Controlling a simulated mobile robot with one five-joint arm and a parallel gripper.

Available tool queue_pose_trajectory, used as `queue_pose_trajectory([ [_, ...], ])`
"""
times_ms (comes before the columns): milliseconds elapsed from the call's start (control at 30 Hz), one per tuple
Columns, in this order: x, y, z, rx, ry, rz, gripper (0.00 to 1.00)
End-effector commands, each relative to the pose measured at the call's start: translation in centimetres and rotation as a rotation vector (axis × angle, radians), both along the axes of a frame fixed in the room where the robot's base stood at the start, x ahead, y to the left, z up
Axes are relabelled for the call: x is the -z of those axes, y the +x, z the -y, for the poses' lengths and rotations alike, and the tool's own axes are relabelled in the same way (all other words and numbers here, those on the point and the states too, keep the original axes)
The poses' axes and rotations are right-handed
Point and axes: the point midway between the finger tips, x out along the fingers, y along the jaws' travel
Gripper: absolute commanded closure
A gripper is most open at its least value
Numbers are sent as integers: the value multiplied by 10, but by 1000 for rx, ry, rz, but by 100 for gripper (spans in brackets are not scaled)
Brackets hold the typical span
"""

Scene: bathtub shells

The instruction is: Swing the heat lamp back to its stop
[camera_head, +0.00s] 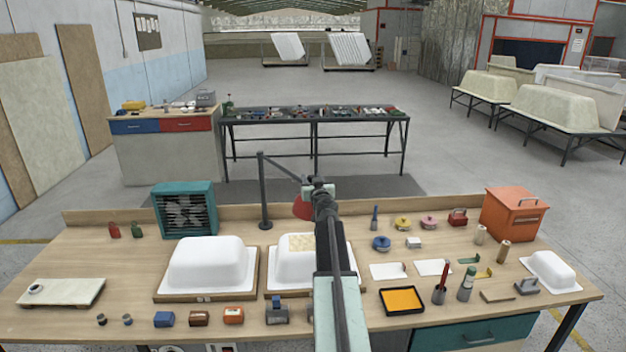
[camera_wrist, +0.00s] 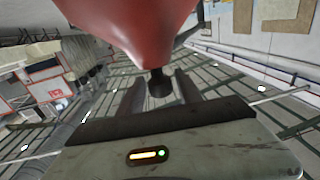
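The heat lamp's dark post (camera_head: 264,195) stands upright at the back of the bench, left of my arm. Its thin swing arm (camera_head: 287,168) reaches right from the post top to a red shade (camera_head: 302,208), partly hidden behind my arm. In the wrist view the red shade (camera_wrist: 125,28) fills the top middle, with a dark knob (camera_wrist: 159,87) at its lower end. My gripper (camera_wrist: 160,78) has its two fingers on either side of the knob, with gaps showing. It looks open; the fingertips are hidden by my arm in the head view.
Two white tub shells, the left one (camera_head: 206,262) clear and the right one (camera_head: 295,270) partly behind my arm, sit on wooden boards below the lamp. A teal fan heater (camera_head: 185,208) stands left of the post. An orange box (camera_head: 514,213) and small tools crowd the right.

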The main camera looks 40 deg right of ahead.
Motion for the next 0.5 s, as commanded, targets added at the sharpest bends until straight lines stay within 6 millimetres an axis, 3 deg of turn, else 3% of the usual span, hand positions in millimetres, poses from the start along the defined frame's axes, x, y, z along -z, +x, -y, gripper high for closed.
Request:
queue_pose_trajectory([
  [33,0,0,0,0,0,0,76],
  [100,0,0,0,0,0,0,96],
  [133,0,0,0,0,0,0,100],
  [500,0,0,0,0,0,0,100],
])
